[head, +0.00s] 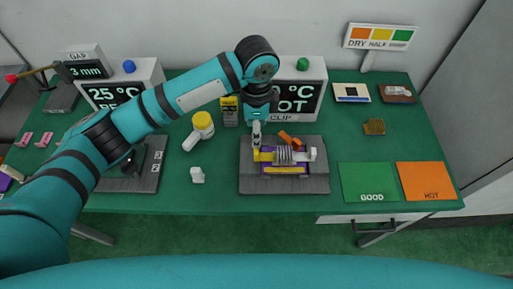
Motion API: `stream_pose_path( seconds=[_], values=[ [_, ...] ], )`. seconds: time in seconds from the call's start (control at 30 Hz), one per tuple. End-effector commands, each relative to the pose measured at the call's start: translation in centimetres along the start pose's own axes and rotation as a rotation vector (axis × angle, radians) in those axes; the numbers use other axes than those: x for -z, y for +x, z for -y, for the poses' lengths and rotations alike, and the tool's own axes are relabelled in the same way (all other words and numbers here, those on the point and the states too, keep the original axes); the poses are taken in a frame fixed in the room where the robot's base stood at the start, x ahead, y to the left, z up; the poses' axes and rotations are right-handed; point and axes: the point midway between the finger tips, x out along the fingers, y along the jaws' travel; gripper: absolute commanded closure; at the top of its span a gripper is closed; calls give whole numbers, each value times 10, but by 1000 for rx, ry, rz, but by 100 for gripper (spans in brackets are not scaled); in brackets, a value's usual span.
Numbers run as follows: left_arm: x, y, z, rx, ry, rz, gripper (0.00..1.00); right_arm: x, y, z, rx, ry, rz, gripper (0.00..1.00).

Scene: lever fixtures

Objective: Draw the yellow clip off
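The yellow clip (257,155) is at the left end of a fixture on the grey base plate (260,186). The fixture has a ribbed grey cylinder (284,155), an orange lever-like piece (290,140) and a purple and yellow body (285,169). My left gripper (257,143) points down from above, with its fingertips at or just above the yellow clip. The fingers are small and overlap in this view, so I cannot tell whether they are open, shut or touching the clip. My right gripper is not in view.
A white and yellow bottle-like item (202,127) and a small white piece (197,175) lie left of the fixture. Display boxes stand behind. A green GOOD mat (368,180) and an orange HOT mat (427,180) lie right. Green table is bare between fixture and mats.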

Motion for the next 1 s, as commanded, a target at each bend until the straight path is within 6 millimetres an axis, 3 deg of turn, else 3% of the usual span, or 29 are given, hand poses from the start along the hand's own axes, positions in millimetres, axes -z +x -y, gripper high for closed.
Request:
stream_pose_path(
  seconds=[0.2,0.43,0.6,0.9,1.0],
  values=[
    [-1,48,-1,-2,-1,2,50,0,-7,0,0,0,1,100],
    [0,86,0,-1,-1,1,50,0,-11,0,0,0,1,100],
    [0,99,0,1,1,0,50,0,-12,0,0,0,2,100],
    [0,101,0,2,1,-1,50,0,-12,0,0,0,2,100],
    [0,101,0,2,1,-1,62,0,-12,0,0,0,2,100]
  ],
)
